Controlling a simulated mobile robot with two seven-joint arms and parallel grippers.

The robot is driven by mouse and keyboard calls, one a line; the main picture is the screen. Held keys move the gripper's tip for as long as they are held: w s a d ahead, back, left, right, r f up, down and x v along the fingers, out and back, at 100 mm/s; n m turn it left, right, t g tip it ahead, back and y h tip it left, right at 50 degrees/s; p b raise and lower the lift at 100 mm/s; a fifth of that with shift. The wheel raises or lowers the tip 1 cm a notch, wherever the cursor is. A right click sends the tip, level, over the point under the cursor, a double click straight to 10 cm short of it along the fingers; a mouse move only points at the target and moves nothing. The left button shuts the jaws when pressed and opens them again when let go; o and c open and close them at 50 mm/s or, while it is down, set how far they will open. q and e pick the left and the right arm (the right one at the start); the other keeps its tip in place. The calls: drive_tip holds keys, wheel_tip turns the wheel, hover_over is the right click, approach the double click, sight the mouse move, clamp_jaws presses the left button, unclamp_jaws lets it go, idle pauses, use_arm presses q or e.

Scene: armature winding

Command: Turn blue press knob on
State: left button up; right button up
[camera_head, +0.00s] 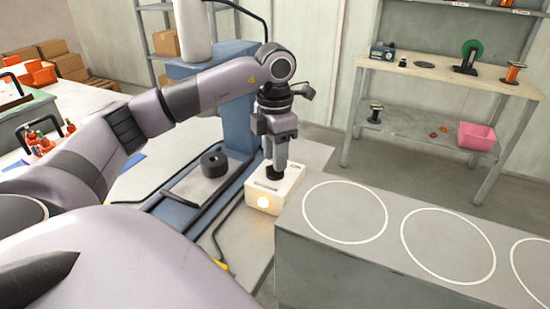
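The blue press (238,120) stands at the middle of the head view, with a dark round part (214,164) on its bed. In front of it is a white control box (287,193) with a round lamp (263,202) glowing warm yellow on its front face. A black knob (275,173) sits on top of the box. My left gripper (280,163) points straight down at the knob. Its fingers are close together and appear shut on the knob, though they and the wrist partly hide it. My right gripper is out of view.
A grey counter (300,255) with white circles stands right of the box, its top clear. A black cable (222,217) runs along the press. A shelf bench (440,85) with spools and a pink bin (476,137) stands at the back right.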

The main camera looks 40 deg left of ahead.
use_arm(q)
wheel_tip(320, 180, up, 6)
drive_tip(key=shift+f, duration=0.25)
idle(0.5)
